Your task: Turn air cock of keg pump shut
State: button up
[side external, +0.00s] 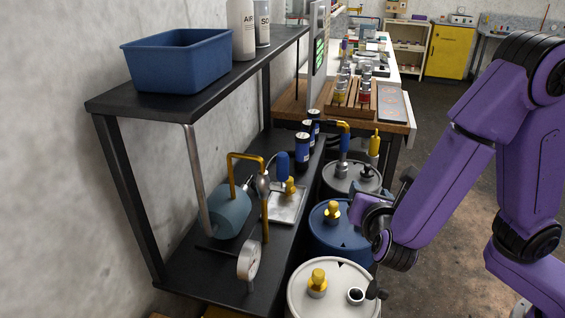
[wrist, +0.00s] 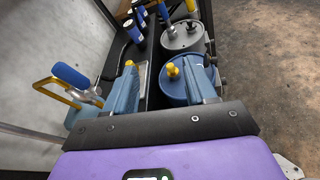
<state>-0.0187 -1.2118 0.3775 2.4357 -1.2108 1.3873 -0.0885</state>
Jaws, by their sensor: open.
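A blue-handled cock (side external: 283,167) sits by the yellow pipe (side external: 246,156) on the lower shelf, beside a teal tank (side external: 228,211). Its blue lever (wrist: 71,75) also shows in the wrist view at the left, angled from a metal valve body (wrist: 91,97). A blue hand pump (side external: 343,140) with a yellow spout stands in the grey drum (side external: 351,178). I cannot tell which cock belongs to the keg pump. My gripper (wrist: 163,68) is open and empty, above the drums and right of the lever. Its fingers are mostly hidden in the side view.
A blue drum (side external: 340,244) and a white drum (side external: 333,286) stand beside the shelf. A gauge (side external: 249,260) and a small tray (side external: 287,204) are on the lower shelf. The upper shelf carries a blue bin (side external: 176,62). Open floor lies to the right.

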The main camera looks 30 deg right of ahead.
aim_at(284, 166)
jog(key=w+a+n+t+y, duration=0.3)
jog(key=a+n+t+y, duration=0.4)
jog(key=a, duration=0.5)
jog(key=shift+n+g+h, duration=0.4)
jog(key=shift+g+h, duration=0.2)
jog(key=shift+h, duration=0.3)
jog(key=w+d, duration=0.1)
jog(key=w, duration=0.4)
jog(key=w+d, duration=0.1)
jog(key=w, duration=0.4)
jog(key=w+d, duration=0.1)
jog(key=w, duration=0.5)
jog(key=shift+w+f, duration=0.1)
jog(key=shift+f, duration=0.1)
grip_shut()
